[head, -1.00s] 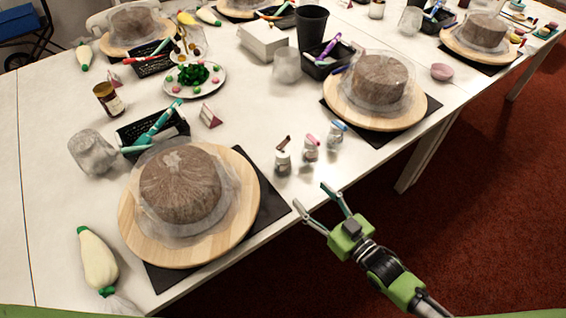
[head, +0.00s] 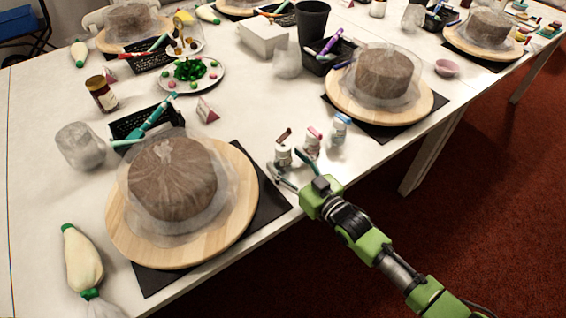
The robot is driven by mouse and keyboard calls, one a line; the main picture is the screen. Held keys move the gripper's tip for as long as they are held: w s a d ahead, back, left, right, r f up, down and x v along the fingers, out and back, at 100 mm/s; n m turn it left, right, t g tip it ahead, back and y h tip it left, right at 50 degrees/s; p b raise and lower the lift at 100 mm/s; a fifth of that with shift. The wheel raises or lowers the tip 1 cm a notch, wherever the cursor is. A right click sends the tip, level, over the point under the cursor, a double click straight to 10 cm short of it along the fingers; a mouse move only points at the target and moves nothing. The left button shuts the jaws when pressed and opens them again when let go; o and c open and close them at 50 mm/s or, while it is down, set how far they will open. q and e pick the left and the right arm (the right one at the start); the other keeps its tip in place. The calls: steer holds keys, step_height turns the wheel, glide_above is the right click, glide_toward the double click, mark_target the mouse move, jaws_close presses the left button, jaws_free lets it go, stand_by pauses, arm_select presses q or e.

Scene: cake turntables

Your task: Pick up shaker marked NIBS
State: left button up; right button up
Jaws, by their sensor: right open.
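Three small shakers stand upright in a row near the table's front edge: one with a brown lid (head: 283,154), one with a pink lid (head: 313,142) and one with a blue lid (head: 340,129). Their labels are too small to read, so I cannot tell which is marked NIBS. My right gripper (head: 286,168) is open, its fingers reaching over the table edge. The fingertips are close to the brown-lidded shaker, one on either side of its lower front. I cannot tell whether they touch it. The right finger partly covers the pink-lidded shaker. My left gripper is not in view.
A wrapped cake on a wooden turntable (head: 236,215) stands left of the shakers, another turntable (head: 350,108) right of them. Behind are a black basket (head: 185,125) and a pink-edged triangular card (head: 206,113). The table between card and shakers is clear.

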steer(key=shift+w+a, duration=0.3)
steer(key=shift+w, duration=0.15)
steer(key=shift+s, duration=0.1)
steer(key=shift+r, duration=0.1)
steer(key=c, duration=1.4)
steer(key=shift+o, duration=0.2)
steer(key=shift+d, duration=0.1)
